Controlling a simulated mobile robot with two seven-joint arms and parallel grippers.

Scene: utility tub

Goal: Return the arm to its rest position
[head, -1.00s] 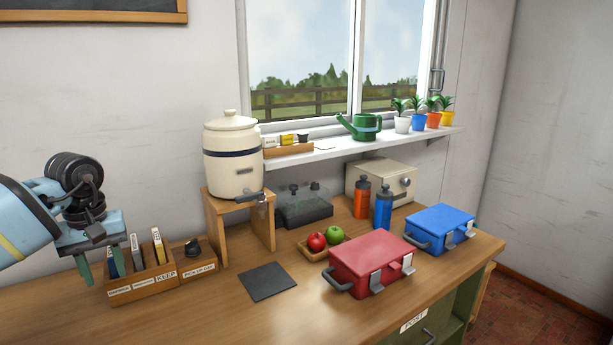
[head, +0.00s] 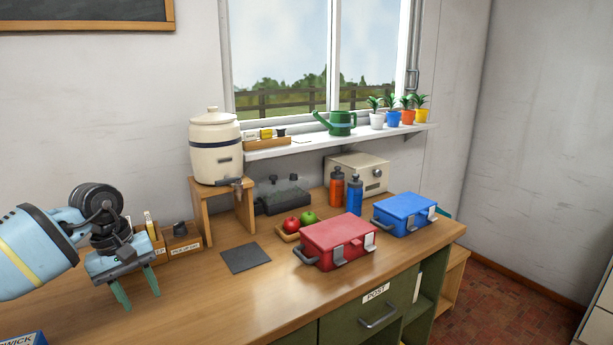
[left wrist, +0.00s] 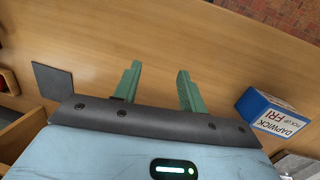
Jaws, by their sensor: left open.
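My left arm comes in from the left in the head view, blue with dark joints. Its left gripper (head: 138,296) has two green fingers spread apart with nothing between them. It hangs above the wooden desk (head: 215,310), in front of the wooden sorting boxes. In the left wrist view the same open fingers (left wrist: 156,90) show over bare desk top. My right gripper is in neither view.
A blue-and-white box (left wrist: 272,114) marked DAPWICK lies right of the fingers in the wrist view. A dark mat (head: 246,258), a red case (head: 338,240), a blue case (head: 404,213) and a cream crock (head: 216,150) on a stand are farther right.

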